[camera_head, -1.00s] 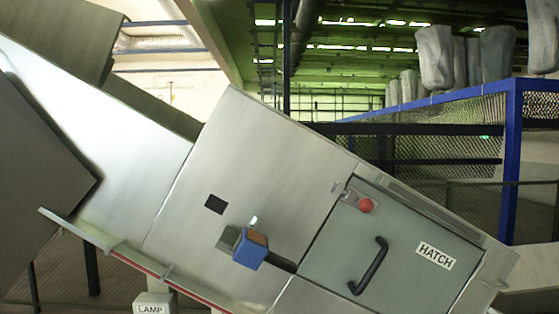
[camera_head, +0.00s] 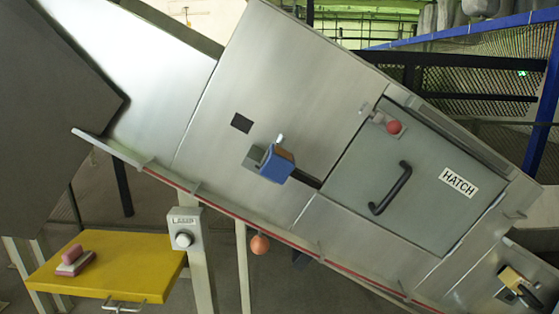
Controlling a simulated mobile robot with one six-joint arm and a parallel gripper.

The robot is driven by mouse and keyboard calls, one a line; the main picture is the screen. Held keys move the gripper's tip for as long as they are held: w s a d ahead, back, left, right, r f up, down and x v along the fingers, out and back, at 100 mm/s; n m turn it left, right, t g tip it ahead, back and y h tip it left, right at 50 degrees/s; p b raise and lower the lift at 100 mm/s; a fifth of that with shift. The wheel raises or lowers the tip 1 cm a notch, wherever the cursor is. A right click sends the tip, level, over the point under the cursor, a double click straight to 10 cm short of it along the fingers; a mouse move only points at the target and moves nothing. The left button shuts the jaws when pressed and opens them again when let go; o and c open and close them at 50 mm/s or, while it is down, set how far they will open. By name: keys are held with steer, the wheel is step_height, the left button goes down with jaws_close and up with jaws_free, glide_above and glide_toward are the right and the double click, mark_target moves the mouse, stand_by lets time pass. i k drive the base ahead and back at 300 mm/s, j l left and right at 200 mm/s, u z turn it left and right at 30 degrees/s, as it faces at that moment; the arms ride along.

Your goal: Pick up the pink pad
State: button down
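The pink pad (camera_head: 72,262) lies on a yellow tabletop (camera_head: 125,262) at the lower left, near the table's left end. It shows as a pink rounded upper part over a paler pink and grey slab. I cannot tell whether these are one piece or two. Nothing touches it from above. My gripper is not in view.
A large sloping metal chute stands behind the table, with a hatch (camera_head: 405,178), a blue block (camera_head: 275,164) and a red knob (camera_head: 394,127). A lamp box (camera_head: 185,232) on a post stands right of the table. An orange ball (camera_head: 260,244) hangs under the chute's edge.

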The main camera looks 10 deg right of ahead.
mark_target(75, 260)
steer(key=u, duration=1.25)
